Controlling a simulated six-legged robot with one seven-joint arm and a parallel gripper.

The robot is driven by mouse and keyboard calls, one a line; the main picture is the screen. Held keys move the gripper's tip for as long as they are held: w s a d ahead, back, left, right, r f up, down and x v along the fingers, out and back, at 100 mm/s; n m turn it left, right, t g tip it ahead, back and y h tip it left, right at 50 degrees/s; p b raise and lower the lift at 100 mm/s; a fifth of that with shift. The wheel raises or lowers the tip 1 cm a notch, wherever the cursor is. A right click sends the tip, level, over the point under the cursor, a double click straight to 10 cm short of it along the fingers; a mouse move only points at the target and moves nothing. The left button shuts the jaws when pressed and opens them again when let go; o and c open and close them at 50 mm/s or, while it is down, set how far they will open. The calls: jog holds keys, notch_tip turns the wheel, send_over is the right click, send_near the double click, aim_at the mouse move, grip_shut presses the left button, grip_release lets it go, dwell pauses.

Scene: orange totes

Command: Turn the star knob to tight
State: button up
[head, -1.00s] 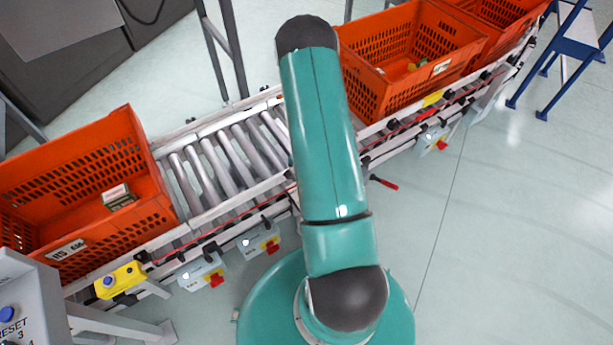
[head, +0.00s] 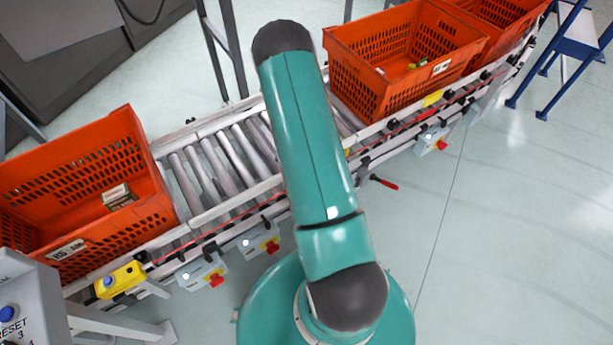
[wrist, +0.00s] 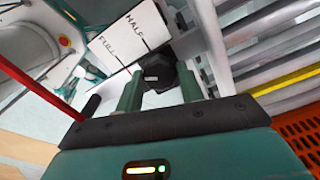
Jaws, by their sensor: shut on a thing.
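The dark star knob (wrist: 163,78) sits between the two green fingers of my gripper (wrist: 160,88) in the wrist view. The gripper is shut on it. A small pale mark shows on the knob's face. No mark reading tight can be made out. In the head view my teal arm hides the gripper and the knob.
Rollers (head: 225,160) run between an orange tote (head: 120,232) at left and another tote (head: 425,85) at upper right. A red-handled lever (head: 383,182) sticks out beside my arm. Grey switch boxes (head: 205,272) line the near rail. Open floor lies to the right.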

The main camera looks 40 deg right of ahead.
jog(key=shift+m, duration=0.4)
jog(key=o, duration=1)
notch_tip(320, 180, up, 14)
jog(key=shift+f, duration=0.1)
dwell(0.5)
